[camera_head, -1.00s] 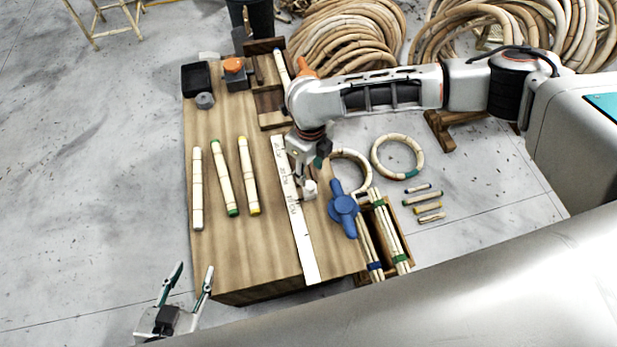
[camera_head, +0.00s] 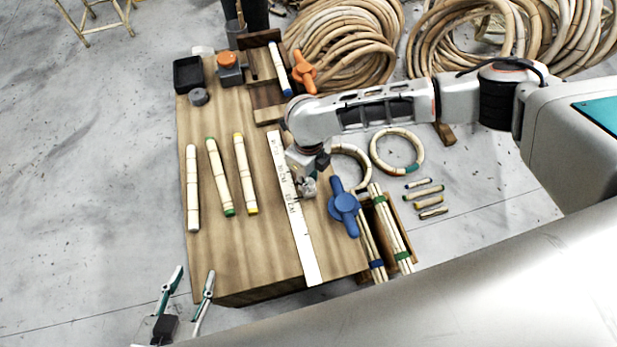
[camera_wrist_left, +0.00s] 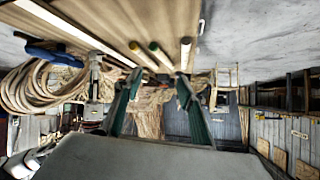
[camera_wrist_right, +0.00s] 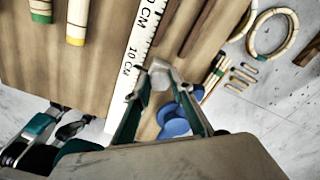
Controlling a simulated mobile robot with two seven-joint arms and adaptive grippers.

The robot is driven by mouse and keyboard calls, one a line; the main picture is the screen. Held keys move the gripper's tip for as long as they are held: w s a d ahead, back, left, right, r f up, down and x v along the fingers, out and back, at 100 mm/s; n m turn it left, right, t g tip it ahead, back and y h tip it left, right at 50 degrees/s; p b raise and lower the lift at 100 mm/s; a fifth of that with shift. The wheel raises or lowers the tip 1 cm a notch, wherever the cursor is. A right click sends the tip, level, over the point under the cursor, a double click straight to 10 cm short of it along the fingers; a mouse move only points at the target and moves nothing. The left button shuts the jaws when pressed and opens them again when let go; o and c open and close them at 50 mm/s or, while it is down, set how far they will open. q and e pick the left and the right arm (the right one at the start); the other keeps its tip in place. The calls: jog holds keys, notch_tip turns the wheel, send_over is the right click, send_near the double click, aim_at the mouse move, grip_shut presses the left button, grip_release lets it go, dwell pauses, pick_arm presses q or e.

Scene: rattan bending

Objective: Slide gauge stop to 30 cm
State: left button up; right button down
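The gauge is a white strip (camera_head: 304,250) with black centimetre marks, lying lengthwise on the wooden table. It also shows in the right wrist view (camera_wrist_right: 118,112), with the 10 CM label readable. My right gripper (camera_head: 308,190) is low at the strip's right edge, around its middle. In the right wrist view its fingertips (camera_wrist_right: 160,76) are close together, with a pale grey piece between or at them. I cannot tell whether this is the gauge stop or finger pads. No stop shows clearly elsewhere. My left gripper (camera_head: 188,283) is open and empty, off the table's front left corner.
Several rattan poles (camera_head: 220,178) lie left of the strip. A blue clamp knob (camera_head: 343,205) is close right of my right gripper, beside a box of bundled sticks (camera_head: 403,235). An orange knob (camera_head: 303,72) and wooden rack (camera_head: 265,90) stand behind. The front left tabletop is bare.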

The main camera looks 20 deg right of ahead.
jog(key=shift+w+f, duration=0.1)
jog(key=shift+w, duration=0.35)
jog(key=w, duration=0.1)
jog(key=w+b, duration=0.1)
jog(key=w, duration=0.1)
jog(key=w+b, duration=0.1)
jog(key=w, duration=0.1)
jog(key=shift+f, duration=0.4)
jog(key=shift+w+f+b, duration=0.1)
jog(key=shift+w+b, duration=0.55)
jog(key=shift+w, duration=0.4)
jog(key=w+b, duration=0.4)
jog(key=w, duration=0.6)
jog(key=shift+w+d, duration=0.1)
jog(key=shift+w, duration=0.2)
jog(key=shift+w+r+b, duration=0.35)
jog(key=shift+w+r, duration=0.05)
jog(key=shift+w, duration=0.2)
pick_arm(q)
jog(key=w+d+r+n+t+h, duration=0.1)
jog(key=d+r+n+h, duration=0.1)
jog(key=d, duration=0.5)
jog(key=shift+w+r+n, duration=0.4)
jog(key=shift+r+n, duration=0.05)
jog(key=shift+n, duration=0.05)
pick_arm(e)
jog(key=shift+w+r, duration=0.1)
jog(key=shift+r, duration=0.05)
pick_arm(q)
jog(key=shift+d, duration=0.1)
